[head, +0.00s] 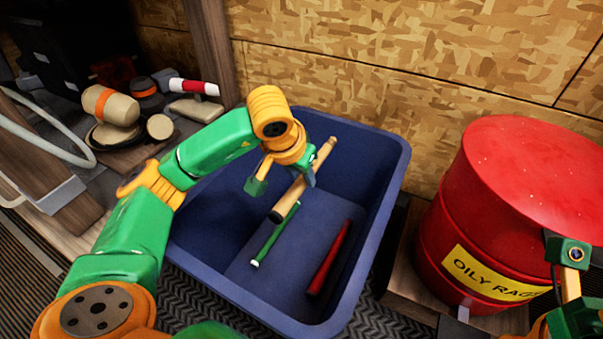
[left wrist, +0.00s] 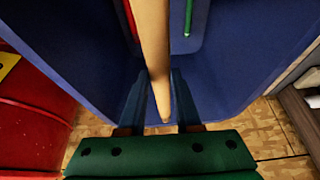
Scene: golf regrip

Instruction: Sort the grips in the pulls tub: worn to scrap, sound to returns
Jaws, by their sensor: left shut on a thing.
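The blue tub (head: 388,200) stands below me against the wall. My left gripper (head: 286,180) reaches into it and is shut on a tan, stick-like grip (head: 293,197). In the left wrist view the tan grip (left wrist: 153,45) runs between the two fingers (left wrist: 160,98). A thin green grip with a pale end (head: 275,235) and a dark red grip (head: 329,258) lie apart on the tub floor. Both also show at the top of the left wrist view. I cannot tell wear on any grip. Part of my right arm shows at the right edge; its fingertips are out of frame.
A red drum labelled "OILY RAGS" (head: 520,205) stands right of the tub. A shelf at left holds a tan and orange roll (head: 112,106) and a red and white cylinder (head: 194,87). A chipboard wall (head: 400,60) is close behind the tub.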

